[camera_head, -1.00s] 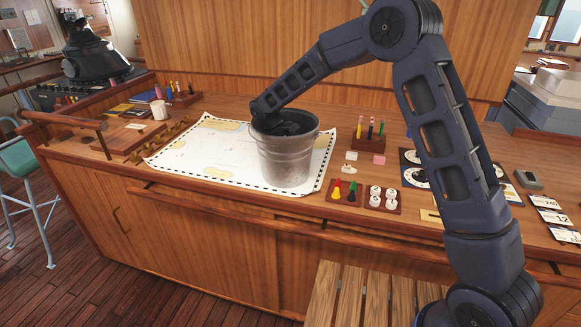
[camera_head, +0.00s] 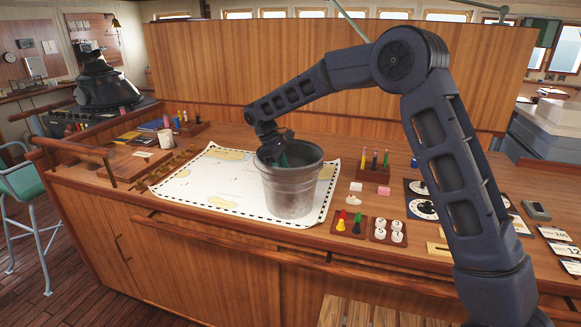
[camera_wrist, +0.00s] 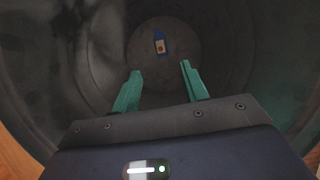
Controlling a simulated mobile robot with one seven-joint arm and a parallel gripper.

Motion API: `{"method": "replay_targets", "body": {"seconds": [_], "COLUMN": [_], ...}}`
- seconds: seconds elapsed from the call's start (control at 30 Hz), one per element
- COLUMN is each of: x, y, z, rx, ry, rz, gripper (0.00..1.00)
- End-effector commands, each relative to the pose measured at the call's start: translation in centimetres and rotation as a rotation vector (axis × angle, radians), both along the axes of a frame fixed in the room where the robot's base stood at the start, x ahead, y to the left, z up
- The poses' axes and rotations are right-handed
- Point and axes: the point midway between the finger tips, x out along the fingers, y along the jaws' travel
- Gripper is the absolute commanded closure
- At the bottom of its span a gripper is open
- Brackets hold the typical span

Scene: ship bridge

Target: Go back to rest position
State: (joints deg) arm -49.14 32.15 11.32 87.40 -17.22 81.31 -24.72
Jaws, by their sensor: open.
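My gripper (camera_head: 281,158) is at the mouth of a grey metal bucket (camera_head: 289,190), its fingers pointing down inside the rim. In the wrist view the two green fingertips (camera_wrist: 158,84) are spread apart with nothing between them. A small blue object with a white and orange label (camera_wrist: 159,43) lies on the bucket's floor, beyond and apart from the fingers. The bucket stands upright on a white chart (camera_head: 195,185) on the wooden desk. The bucket wall hides the blue object in the head view.
A pen block (camera_head: 373,173), red and green pieces on a tray (camera_head: 348,224) and a tray of white round pieces (camera_head: 389,231) sit right of the bucket. A white mug (camera_head: 165,139) stands at the back left. A wooden panel (camera_head: 330,70) rises behind the desk.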

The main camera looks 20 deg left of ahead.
Motion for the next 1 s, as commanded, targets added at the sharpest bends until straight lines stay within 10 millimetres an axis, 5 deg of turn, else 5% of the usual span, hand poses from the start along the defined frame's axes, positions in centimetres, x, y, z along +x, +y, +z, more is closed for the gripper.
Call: {"method": "replay_targets", "body": {"seconds": [0.17,0.37,0.6,1.0], "x": [0.1,0.7,1.0,1.8], "y": [-0.2,-2.8,-8.7,-22.4], "z": [0.3,3.3,9.2,14.6], "rx": [0.004,0.056,0.171,0.259], "ry": [-0.001,-0.013,-0.042,-0.161], "rz": [-0.006,-0.082,-0.256,-0.518], "gripper": [0.56,0.56,0.56,0.56]}}
